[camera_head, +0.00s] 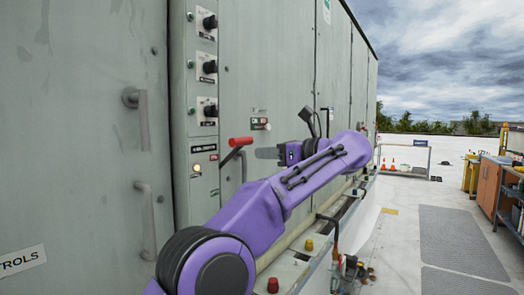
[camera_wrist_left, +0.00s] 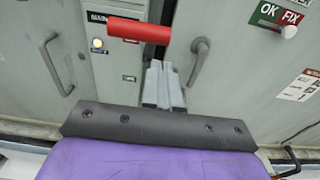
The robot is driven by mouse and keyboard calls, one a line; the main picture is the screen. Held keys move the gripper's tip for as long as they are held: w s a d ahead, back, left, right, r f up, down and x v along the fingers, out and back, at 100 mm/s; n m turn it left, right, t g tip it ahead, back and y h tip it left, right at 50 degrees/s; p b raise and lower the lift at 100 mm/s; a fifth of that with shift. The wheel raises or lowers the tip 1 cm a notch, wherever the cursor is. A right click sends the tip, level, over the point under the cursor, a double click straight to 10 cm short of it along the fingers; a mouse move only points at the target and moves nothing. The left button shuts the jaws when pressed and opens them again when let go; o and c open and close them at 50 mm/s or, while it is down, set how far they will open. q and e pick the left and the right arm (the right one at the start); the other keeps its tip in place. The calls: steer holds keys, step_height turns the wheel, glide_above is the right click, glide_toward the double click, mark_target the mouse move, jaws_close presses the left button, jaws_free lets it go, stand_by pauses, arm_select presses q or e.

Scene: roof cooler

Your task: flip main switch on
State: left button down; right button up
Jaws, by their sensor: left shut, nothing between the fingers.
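The main switch is a lever with a red grip (camera_head: 240,142) that sticks out from the narrow control column of the grey-green cabinet. Its dark arm slants down to the column. In the left wrist view the red grip (camera_wrist_left: 138,29) lies across the picture just beyond my fingertips. My left gripper (camera_head: 260,153) is shut and empty, just right of and slightly below the red grip. In the left wrist view its closed fingers (camera_wrist_left: 157,75) point toward the grip; I cannot tell whether they touch. My right gripper is not in view.
Black rotary knobs (camera_head: 209,67) run up the control column, with a lit lamp (camera_head: 197,168) below. Door handles (camera_head: 141,115) stick out at left, and another handle (camera_wrist_left: 199,60) is close right of my fingers. An orange workbench (camera_head: 492,185) stands at far right; the roof floor between is open.

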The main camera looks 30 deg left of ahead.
arm_select(q)
steer(key=d+p, duration=0.3)
steer(key=d, duration=0.8)
steer(key=shift+w+d+f, duration=0.15)
steer(key=shift+d+f, duration=0.15)
steer(key=shift+f, duration=0.1)
